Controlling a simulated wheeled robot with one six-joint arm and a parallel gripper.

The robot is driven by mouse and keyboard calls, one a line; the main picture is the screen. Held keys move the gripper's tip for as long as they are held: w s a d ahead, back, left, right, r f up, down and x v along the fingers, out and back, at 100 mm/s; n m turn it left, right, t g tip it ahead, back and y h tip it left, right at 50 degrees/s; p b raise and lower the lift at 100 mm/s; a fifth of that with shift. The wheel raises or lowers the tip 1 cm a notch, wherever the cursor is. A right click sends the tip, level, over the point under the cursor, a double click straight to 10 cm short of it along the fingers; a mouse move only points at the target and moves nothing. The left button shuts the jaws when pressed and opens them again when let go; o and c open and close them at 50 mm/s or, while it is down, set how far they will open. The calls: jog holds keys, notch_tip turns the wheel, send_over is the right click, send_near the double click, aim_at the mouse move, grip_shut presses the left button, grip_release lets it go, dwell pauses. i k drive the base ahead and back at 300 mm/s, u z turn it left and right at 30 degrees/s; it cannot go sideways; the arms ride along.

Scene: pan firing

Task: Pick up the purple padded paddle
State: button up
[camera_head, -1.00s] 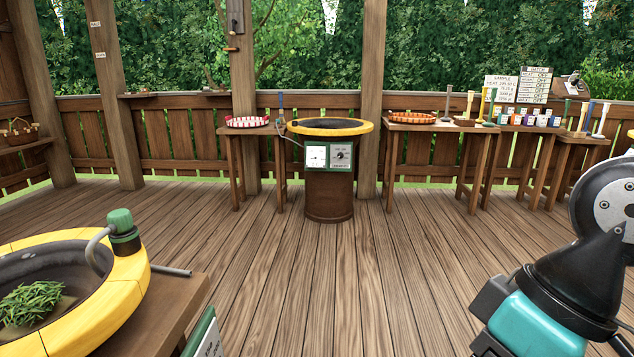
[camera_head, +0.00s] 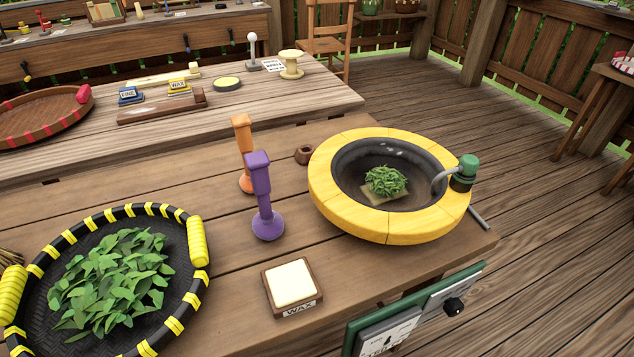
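The purple padded paddle (camera_head: 262,197) stands upright on the near wooden table, with its round purple pad down on the wood and its square grip up. An orange paddle (camera_head: 242,155) stands close behind it, a little to the left, and the purple one partly covers it. My gripper is not in view now.
A yellow-rimmed pan (camera_head: 331,212) with green leaves (camera_head: 386,180) is right of the paddles, its green-capped fitting (camera_head: 465,171) on the right. A wax block (camera_head: 292,283) sits in front. A black-and-yellow basket (camera_head: 30,322) of leaves is at left. A small brown pot (camera_head: 305,154) stands behind.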

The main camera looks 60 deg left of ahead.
aim_at(267, 224)
jog(key=u, duration=1.65)
jog(key=k, duration=0.35)
jog(key=u, duration=0.4)
jog(key=i, duration=0.85)
jog(key=u, duration=0.2)
